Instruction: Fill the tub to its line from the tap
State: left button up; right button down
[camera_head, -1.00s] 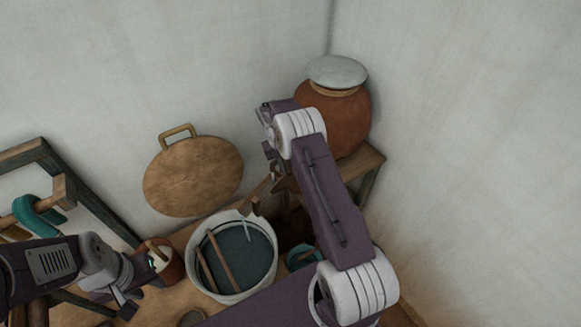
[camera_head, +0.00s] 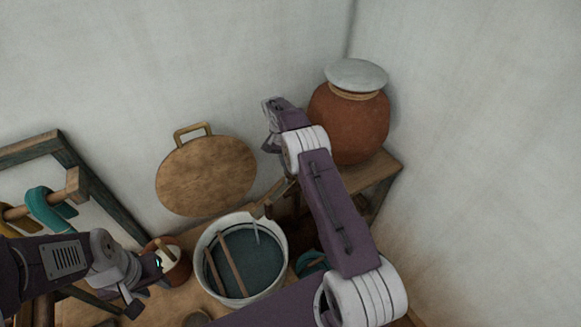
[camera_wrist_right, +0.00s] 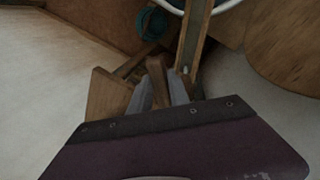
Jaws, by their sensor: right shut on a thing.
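My right gripper (camera_head: 269,146) is beside the spout. In the right wrist view its fingers (camera_wrist_right: 157,88) are shut on a small wooden piece, seemingly the tap's handle. My left gripper (camera_head: 148,298) is empty, fingers apart, left of the tub.
A lidded clay jar (camera_head: 340,125) stands on a wooden stand (camera_head: 385,174) in the corner. A round wooden lid (camera_head: 205,175) leans on the wall. A small brown pot (camera_head: 178,270) sits between left gripper and tub. A teal vessel (camera_head: 311,262) is right of the tub.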

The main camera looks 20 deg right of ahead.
jog(key=shift+w+d+r, duration=0.1)
jog(key=shift+w+r, duration=0.1)
jog(key=c, duration=1.2)
grip_release()
jog(key=shift+c, duration=0.2)
jog(key=shift+f, duration=0.1)
jog(key=shift+s, duration=0.1)
notch_tip(320, 180, up, 9)
jog(key=w+a+p, duration=0.1)
jog(key=p, duration=0.1)
jog(key=shift+a+p, duration=0.15)
jog(key=shift+p, duration=0.2)
jog(key=shift+w, duration=0.1)
